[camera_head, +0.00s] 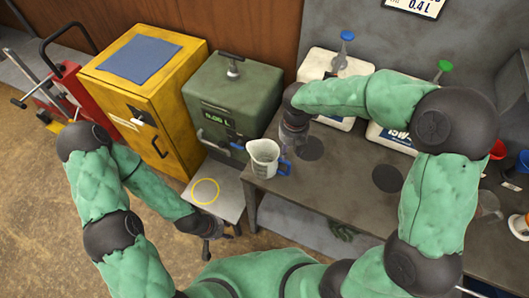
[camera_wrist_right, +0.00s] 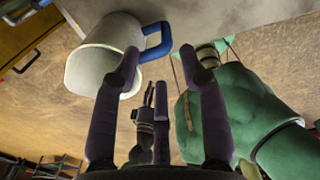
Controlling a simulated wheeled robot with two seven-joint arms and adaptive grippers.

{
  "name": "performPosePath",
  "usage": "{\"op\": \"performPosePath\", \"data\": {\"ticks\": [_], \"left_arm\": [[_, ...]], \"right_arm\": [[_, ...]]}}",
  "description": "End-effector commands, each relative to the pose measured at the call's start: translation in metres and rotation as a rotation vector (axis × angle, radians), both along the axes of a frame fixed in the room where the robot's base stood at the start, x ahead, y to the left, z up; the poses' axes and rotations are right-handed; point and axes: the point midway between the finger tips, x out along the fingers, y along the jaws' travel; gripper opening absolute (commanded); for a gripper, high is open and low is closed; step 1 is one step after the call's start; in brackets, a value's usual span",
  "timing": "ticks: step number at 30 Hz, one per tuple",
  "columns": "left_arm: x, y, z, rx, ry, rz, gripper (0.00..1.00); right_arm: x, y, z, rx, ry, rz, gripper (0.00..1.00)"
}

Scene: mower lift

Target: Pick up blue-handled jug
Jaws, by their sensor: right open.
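The whitish jug (camera_head: 264,153) with a blue handle (camera_head: 284,168) stands near the left edge of the grey bench. In the right wrist view, the jug (camera_wrist_right: 100,52) is at the upper left, its blue handle (camera_wrist_right: 157,40) toward the middle. My right gripper (camera_head: 294,134) is just behind and right of the jug, partly hidden by its own wrist. In the right wrist view, its fingers (camera_wrist_right: 160,68) are spread and empty, with the handle just beyond the tips. I cannot tell whether a finger touches the jug. My left gripper (camera_head: 210,228) is low by the small stand, its fingers unclear.
A small stand (camera_head: 228,190) with a yellow ring is left of the bench (camera_head: 335,190). A green canister (camera_head: 232,105) and a yellow cabinet (camera_head: 150,80) stand behind it. White containers (camera_head: 335,68) with blue and green caps are at the bench's back. Dark round pads lie on the bench.

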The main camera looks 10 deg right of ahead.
Motion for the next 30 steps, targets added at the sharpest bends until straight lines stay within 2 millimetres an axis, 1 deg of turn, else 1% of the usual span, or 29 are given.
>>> {"op": "performPosePath", "data": {"ticks": [1, 3, 6, 14, 17, 21, 24, 27, 30], "left_arm": [[-0.001, 0.0, -0.004, 0.0, 0.001, 0.0, 0.4], [-0.001, 0.0, -0.006, 0.0, 0.002, -0.001, 0.4], [-0.001, 0.0, -0.009, 0.0, 0.002, -0.001, 0.4], [0.0, 0.0, -0.012, 0.0, 0.001, 0.0, 0.4], [0.0, 0.0, -0.016, 0.0, 0.0, 0.0, 0.4], [0.0, 0.0, -0.023, 0.0, 0.0, 0.0, 0.4], [0.0, 0.0, -0.027, 0.0, 0.0, 0.0, 0.4], [0.0, 0.0, -0.027, 0.0, 0.0, 0.0, 0.4], [0.0, 0.0, -0.027, 0.0, 0.0, 0.0, 0.4]], "right_arm": [[-0.001, 0.0, -0.012, 0.0, 0.004, 0.0, 0.43], [-0.002, 0.0, -0.023, 0.0, 0.005, -0.001, 0.43], [-0.001, 0.0, -0.034, 0.0, 0.003, -0.001, 0.43], [-0.002, 0.0, -0.047, 0.001, 0.002, -0.002, 0.43], [-0.005, 0.0, -0.057, 0.001, 0.003, -0.003, 0.43], [-0.009, 0.001, -0.078, 0.001, 0.004, -0.001, 0.43], [-0.009, 0.001, -0.09, 0.002, 0.004, -0.003, 0.43], [-0.008, 0.001, -0.094, 0.002, 0.001, -0.002, 0.43], [-0.008, 0.001, -0.094, 0.002, 0.0, -0.002, 0.43]]}}
